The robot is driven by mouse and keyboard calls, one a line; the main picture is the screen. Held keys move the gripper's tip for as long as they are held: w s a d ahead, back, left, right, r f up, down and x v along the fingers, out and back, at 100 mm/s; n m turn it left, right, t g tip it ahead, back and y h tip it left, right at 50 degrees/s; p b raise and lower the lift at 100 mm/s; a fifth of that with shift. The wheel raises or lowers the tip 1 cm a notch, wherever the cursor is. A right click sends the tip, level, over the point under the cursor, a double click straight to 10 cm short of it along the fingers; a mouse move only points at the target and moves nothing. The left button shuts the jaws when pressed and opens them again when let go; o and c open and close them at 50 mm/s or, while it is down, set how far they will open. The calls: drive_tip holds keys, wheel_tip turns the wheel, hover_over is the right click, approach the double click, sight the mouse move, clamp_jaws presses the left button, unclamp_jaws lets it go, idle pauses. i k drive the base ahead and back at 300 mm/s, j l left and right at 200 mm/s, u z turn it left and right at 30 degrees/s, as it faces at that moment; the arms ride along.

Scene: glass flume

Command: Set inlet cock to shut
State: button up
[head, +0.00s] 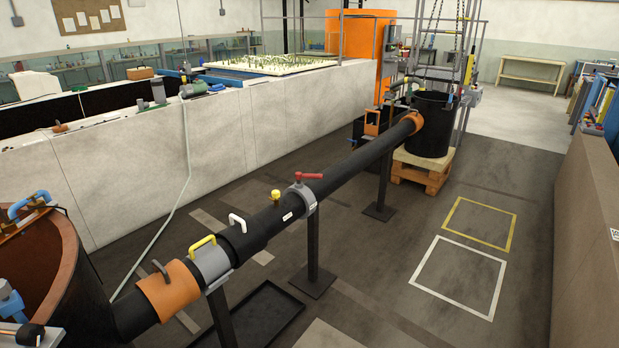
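A long black pipe (345,168) runs from the lower left to a black barrel at the back. On it sits a red lever handle (309,176) above a grey collar; it points right in the picture, at an angle to the pipe. A small yellow knob (276,196), a white loop handle (237,222), a yellow loop handle (202,242) and a dark grey handle (160,270) are also on the pipe. No readable label tells which is the inlet cock. My gripper is not in view.
A brown round tank (60,262) with blue fittings stands at the left. Dark stands (314,245) hold the pipe, and a black tray (262,318) lies below. A pale wall (140,165) runs behind. Floor with white (414,285) and yellow marked squares is clear at right.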

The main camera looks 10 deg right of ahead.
sight(299, 175)
drive_tip(key=i+l, duration=0.1)
drive_tip(key=i, duration=0.45)
drive_tip(key=i+l+u, duration=0.1)
drive_tip(key=i, duration=0.4)
drive_tip(key=i+l, duration=0.15)
drive_tip(key=i, duration=0.4)
drive_tip(key=i+l+u, duration=0.1)
drive_tip(key=i, duration=0.4)
drive_tip(key=i+l, duration=0.2)
drive_tip(key=i, duration=0.35)
drive_tip(key=i+l+u, duration=0.15)
drive_tip(key=i, duration=0.35)
